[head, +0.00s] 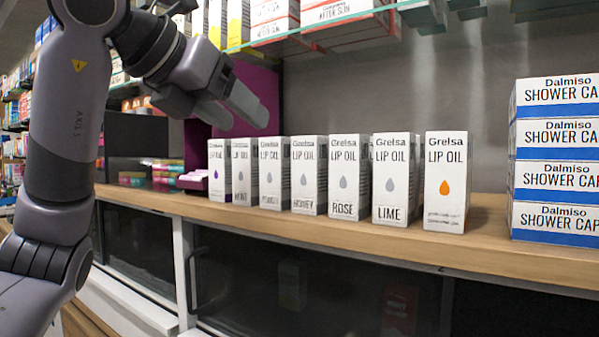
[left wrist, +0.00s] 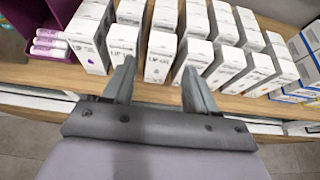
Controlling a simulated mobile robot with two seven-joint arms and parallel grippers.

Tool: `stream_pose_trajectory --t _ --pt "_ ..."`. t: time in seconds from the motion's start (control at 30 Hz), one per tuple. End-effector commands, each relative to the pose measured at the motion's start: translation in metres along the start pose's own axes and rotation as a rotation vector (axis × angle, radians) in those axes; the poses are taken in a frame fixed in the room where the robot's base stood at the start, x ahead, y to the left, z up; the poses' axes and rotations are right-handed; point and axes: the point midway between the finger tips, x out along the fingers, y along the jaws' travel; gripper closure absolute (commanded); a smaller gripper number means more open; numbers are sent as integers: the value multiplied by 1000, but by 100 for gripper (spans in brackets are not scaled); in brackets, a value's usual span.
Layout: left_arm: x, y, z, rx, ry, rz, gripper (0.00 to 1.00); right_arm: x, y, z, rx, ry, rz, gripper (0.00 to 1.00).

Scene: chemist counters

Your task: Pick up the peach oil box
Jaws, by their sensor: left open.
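A row of white Grelsa lip oil boxes stands upright on the wooden shelf. The third from the left (head: 273,175) has a grey drop and a blurred label that seems to start with P; it is probably the peach oil box, but I cannot read it for certain. My left gripper (head: 242,118) is open and empty, above the left part of the row in the head view. In the left wrist view, its fingers (left wrist: 158,68) point at the row, with the third box (left wrist: 159,58) showing between them. My right gripper is not in view.
Neighbouring boxes stand close on both sides, including the honey (head: 308,177), rose (head: 348,178) and lime (head: 396,180) ones. A box with an orange drop (head: 445,182) stands at the right end. Shower cap boxes (head: 555,160) are stacked further right. A glass shelf (head: 330,20) with boxes hangs above.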

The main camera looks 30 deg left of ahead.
Motion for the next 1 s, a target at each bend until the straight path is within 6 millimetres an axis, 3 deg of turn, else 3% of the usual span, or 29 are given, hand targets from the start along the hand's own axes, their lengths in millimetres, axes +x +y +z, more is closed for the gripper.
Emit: stream_pose_trajectory --t 0.37,0.7,0.97,1.0 --pt "26 0 0 -1 2 4 43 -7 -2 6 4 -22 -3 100" --pt "67 -3 -1 -1 2 3 43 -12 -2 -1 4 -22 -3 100" --pt "71 -3 -1 -1 -1 3 43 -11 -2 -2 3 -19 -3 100" --pt "71 -3 -1 -1 -1 3 49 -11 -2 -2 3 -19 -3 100"
